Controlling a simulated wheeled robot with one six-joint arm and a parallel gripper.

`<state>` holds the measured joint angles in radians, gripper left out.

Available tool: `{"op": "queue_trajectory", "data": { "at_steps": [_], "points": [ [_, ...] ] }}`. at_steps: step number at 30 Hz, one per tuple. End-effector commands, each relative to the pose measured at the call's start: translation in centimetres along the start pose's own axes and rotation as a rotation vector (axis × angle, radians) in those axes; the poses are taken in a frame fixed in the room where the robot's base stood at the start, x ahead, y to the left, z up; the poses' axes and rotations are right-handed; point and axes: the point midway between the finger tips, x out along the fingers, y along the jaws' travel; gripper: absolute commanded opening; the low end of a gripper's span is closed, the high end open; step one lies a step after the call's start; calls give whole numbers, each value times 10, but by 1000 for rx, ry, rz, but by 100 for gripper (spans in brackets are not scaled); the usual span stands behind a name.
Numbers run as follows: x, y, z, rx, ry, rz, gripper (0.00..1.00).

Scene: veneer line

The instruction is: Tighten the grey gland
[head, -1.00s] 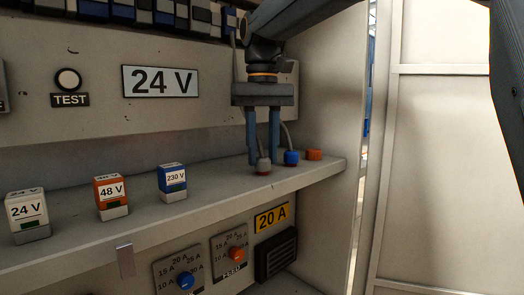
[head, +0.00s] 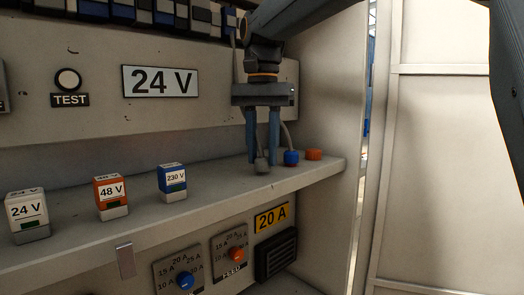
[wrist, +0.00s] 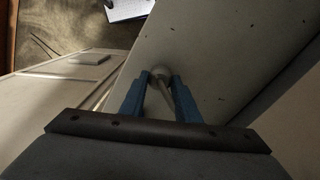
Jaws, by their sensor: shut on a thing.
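The grey gland (head: 262,166) stands on the shelf ledge, left of a blue gland (head: 291,158) and an orange one (head: 314,155). My gripper (head: 262,155) points straight down over it, with its two blue fingers shut on the gland. No red shows at the gland's base. In the wrist view the gland (wrist: 160,71) is between the fingertips, with a grey cable running from it between the fingers.
Three labelled blocks, 24 V (head: 27,213), 48 V (head: 111,195) and 230 V (head: 172,180), stand on the ledge (head: 140,228) to the left. A side wall (head: 325,100) rises close on the right. Rotary dials (head: 186,281) sit below.

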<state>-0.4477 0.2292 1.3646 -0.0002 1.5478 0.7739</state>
Motion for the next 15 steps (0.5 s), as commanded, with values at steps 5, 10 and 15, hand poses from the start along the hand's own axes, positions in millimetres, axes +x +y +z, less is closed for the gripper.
{"op": "queue_trajectory", "data": {
  "at_steps": [5,10,15],
  "points": [
    [0,0,0,33,0,0,7],
    [0,0,0,44,0,-1,7],
    [0,0,0,45,0,-1,7]
  ]
}}
